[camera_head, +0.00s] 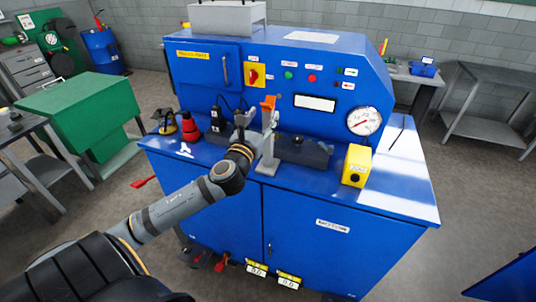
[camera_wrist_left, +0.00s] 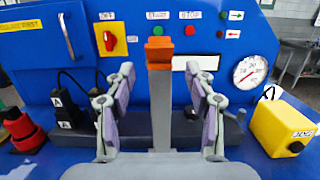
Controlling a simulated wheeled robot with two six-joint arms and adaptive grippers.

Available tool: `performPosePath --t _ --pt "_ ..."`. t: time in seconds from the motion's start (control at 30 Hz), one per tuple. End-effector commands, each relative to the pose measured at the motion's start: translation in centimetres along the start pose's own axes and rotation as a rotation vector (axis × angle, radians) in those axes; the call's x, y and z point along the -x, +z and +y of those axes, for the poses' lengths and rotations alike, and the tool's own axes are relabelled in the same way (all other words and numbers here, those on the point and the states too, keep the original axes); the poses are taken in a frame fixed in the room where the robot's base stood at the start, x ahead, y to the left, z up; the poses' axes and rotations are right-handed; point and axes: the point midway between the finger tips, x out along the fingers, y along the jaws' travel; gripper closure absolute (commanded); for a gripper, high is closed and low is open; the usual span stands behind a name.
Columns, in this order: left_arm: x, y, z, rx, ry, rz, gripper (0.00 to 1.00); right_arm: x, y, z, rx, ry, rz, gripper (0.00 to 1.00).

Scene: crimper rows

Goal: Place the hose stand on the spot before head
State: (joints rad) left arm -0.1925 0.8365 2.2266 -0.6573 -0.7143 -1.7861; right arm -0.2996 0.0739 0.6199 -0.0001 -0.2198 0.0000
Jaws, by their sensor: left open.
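The hose stand (camera_head: 268,144) is a grey upright post with an orange top and a small flat foot. It stands upright on the blue machine's worktop, in front of a low dark block (camera_head: 308,152) that may be the head. In the left wrist view the hose stand (camera_wrist_left: 160,112) shows between the two fingers of my left gripper (camera_wrist_left: 162,78), which is open with a gap on each side. In the head view my left gripper (camera_head: 256,120) is at the post's upper part. My right gripper is not in view.
A yellow box (camera_head: 356,166) stands right of the stand on the worktop. A red cone-like item (camera_head: 190,127) and a black unit (camera_head: 217,125) stand to the left. The panel behind carries a gauge (camera_head: 364,121). The worktop's front left is clear apart from a white mark (camera_head: 184,150).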

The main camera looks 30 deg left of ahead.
Motion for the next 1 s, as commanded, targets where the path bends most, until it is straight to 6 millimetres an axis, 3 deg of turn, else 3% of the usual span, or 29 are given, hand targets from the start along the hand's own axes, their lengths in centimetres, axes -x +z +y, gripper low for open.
performPosePath --t 0.3,0.57,1.0 --pt "-4.3 -0.1 0.1 0.006 0.002 -0.001 0.45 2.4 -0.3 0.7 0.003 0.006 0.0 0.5" --pt "-4.7 -0.5 0.0 0.002 -0.001 0.0 0.45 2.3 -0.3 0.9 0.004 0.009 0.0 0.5" --pt "-4.7 -0.5 0.0 0.002 -0.001 0.0 1.0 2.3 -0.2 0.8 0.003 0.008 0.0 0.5"
